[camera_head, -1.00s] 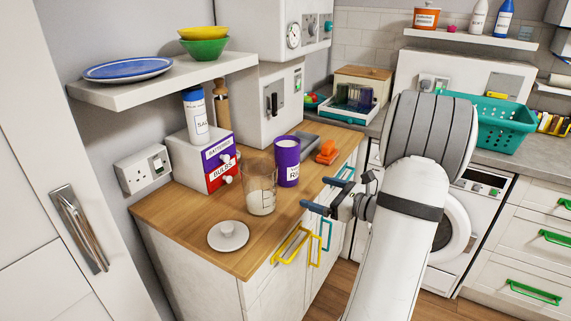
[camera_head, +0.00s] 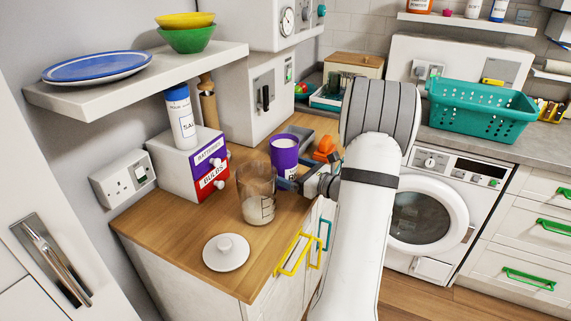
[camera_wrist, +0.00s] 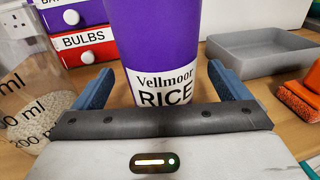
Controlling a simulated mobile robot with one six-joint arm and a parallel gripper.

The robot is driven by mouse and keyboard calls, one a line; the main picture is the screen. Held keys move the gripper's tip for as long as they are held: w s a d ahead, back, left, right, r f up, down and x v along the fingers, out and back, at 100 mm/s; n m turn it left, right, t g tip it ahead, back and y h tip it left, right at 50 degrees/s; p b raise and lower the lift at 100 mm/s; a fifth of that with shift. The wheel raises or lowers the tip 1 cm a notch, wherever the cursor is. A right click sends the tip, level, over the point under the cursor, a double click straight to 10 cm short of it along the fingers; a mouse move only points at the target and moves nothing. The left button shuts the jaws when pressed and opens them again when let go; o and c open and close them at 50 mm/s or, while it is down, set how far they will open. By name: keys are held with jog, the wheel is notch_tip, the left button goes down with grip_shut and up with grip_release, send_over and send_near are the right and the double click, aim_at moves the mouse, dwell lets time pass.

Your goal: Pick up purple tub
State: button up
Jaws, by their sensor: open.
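The purple tub (camera_head: 284,152) stands upright on the wooden counter (camera_head: 182,219). It has a white label reading "Vellmoor RICE", which shows in the wrist view (camera_wrist: 152,42). My gripper (camera_head: 290,180) is open, low in front of the tub. In the wrist view my two blue fingers (camera_wrist: 160,88) are apart, one on each side of the tub's lower part. The tub's base is hidden by my gripper in the wrist view.
A clear measuring jug (camera_head: 257,196) with white contents stands close left of my gripper. A white lid (camera_head: 226,252) lies nearer. The drawer box (camera_head: 190,168), grey tray (camera_wrist: 262,52) and orange brush (camera_head: 326,149) are around the tub.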

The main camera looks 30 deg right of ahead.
aim_at(289, 138)
jog(key=shift+x, duration=0.8)
jog(key=shift+c, duration=0.5)
jog(key=shift+r, duration=0.1)
jog(key=c, duration=1.4)
jog(key=shift+r, duration=0.1)
jog(key=shift+c, duration=0.2)
jog(key=shift+r, duration=4.8)
jog(key=shift+r, duration=0.1)
